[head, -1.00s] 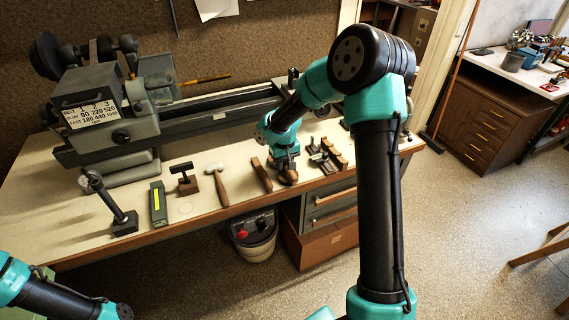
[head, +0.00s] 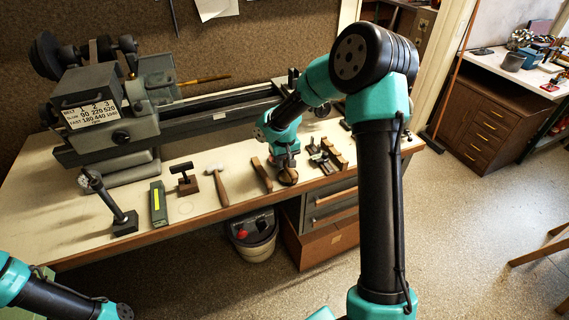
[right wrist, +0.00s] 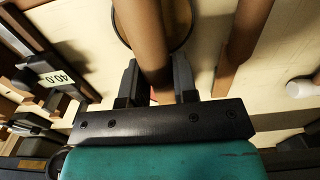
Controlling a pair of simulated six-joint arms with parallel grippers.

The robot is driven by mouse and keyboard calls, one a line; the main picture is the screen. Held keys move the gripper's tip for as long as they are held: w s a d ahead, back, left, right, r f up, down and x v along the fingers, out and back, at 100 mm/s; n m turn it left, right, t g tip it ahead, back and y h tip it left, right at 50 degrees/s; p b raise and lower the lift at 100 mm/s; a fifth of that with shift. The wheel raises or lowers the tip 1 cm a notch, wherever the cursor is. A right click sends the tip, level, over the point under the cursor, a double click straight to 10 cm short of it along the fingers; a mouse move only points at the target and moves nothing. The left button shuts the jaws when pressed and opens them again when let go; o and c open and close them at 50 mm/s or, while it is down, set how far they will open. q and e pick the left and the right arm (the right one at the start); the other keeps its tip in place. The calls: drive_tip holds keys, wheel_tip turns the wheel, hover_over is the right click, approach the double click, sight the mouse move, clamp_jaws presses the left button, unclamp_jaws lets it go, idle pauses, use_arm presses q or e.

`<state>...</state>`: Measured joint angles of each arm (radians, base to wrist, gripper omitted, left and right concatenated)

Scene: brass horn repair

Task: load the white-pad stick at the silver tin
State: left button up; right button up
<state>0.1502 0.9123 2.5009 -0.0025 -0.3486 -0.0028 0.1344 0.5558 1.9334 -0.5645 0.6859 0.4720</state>
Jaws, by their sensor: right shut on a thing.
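My right gripper (right wrist: 155,85) is shut on a brown round stick (right wrist: 142,35), which runs up out of the top of the right wrist view. The stick's pad is not visible, so I cannot tell its colour. Behind the stick, a round tin with a dark-looking rim and brown inside (right wrist: 178,22) shows in part. In the head view my right gripper (head: 287,168) is low over the bench's front edge, at a small round brown thing (head: 288,177). I cannot tell whether the stick touches the tin. My left gripper is out of the picture; only my left arm shows.
A wooden bar (head: 261,174), a hammer (head: 218,184) and a green-black block (head: 158,203) lie left of my right gripper on the bench (head: 75,218). Calipers and wooden pieces (head: 332,154) lie close on its right. A lathe (head: 105,110) stands behind.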

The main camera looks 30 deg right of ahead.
drive_tip(key=shift+r, duration=3)
drive_tip(key=w+a+f+m, duration=0.1)
drive_tip(key=w+a, duration=0.1)
drive_tip(key=a, duration=1.5)
drive_tip(key=shift+m, duration=0.3)
